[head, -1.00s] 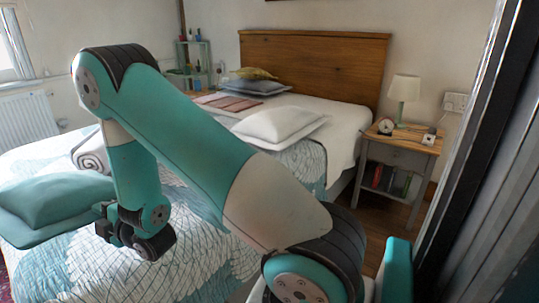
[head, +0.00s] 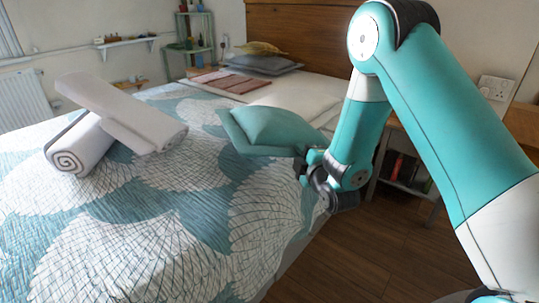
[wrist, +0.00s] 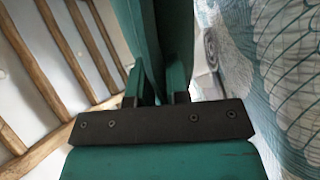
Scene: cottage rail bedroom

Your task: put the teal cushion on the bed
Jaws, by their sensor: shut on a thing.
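The teal cushion (head: 272,128) is gripped by its right corner in my gripper (head: 306,168). It lies out to the left of the gripper, roughly flat, over the right side of the bed (head: 130,235). I cannot tell whether its underside touches the bed. In the wrist view the cushion (wrist: 122,30) runs up and away between the two fingers of my gripper (wrist: 157,85), which are shut on it. The patterned bed cover (wrist: 285,60) shows at the right there.
A rolled towel (head: 75,150) with a pale flat piece slanting across it lies on the bed's left. White pillows (head: 300,98) and grey cushions (head: 262,64) are near the headboard (head: 300,30). A bedside table (head: 405,165) stands behind my arm. The bed's front middle is clear.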

